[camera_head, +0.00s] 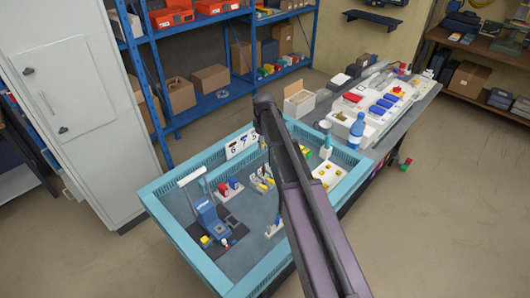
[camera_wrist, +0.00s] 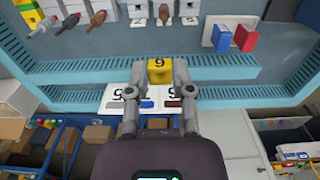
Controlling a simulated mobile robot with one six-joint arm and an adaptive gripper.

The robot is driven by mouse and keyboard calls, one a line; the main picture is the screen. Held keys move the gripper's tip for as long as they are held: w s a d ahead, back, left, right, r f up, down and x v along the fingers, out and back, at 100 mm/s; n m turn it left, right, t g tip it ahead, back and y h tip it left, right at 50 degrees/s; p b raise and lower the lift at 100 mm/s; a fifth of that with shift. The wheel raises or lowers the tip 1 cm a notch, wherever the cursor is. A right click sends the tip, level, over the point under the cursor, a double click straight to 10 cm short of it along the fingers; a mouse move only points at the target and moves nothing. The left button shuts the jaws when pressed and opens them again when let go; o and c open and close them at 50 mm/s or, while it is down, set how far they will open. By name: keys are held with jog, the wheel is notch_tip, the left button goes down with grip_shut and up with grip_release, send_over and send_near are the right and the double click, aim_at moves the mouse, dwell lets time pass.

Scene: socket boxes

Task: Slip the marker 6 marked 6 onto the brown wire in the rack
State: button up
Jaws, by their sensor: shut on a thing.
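My gripper (camera_wrist: 159,66) is shut on a small yellow marker (camera_wrist: 159,73), held between the two grey fingertips. Its black digit looks like a 9 in the wrist view, where the scene appears turned around. A white sign (camera_wrist: 117,106) with digits and blue and brown bars lies behind the gripper; it stands at the bench's far edge in the head view (camera_head: 241,141). Wires with brown and grey ends (camera_wrist: 97,20) stick out of white holders at the top of the wrist view, apart from the marker. My arm hides the gripper in the head view.
The teal-rimmed bench (camera_head: 172,216) carries a blue machine (camera_head: 207,214) and red and blue blocks, also in the wrist view (camera_wrist: 245,40). A blue bottle (camera_head: 357,126) and a side table with coloured bins stand to the right. A blue shelf (camera_head: 150,85) stands behind.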

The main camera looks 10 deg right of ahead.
jog(key=shift+s+f+b, duration=0.35)
jog(key=shift+s+f, duration=0.25)
jog(key=shift+f, duration=0.1)
jog(key=shift+f, duration=0.1)
jog(key=shift+f+b, duration=2.55)
jog(key=shift+b, duration=0.1)
jog(key=shift+f+b, duration=1.65)
jog(key=o, duration=0.8)
jog(key=shift+c, duration=0.2)
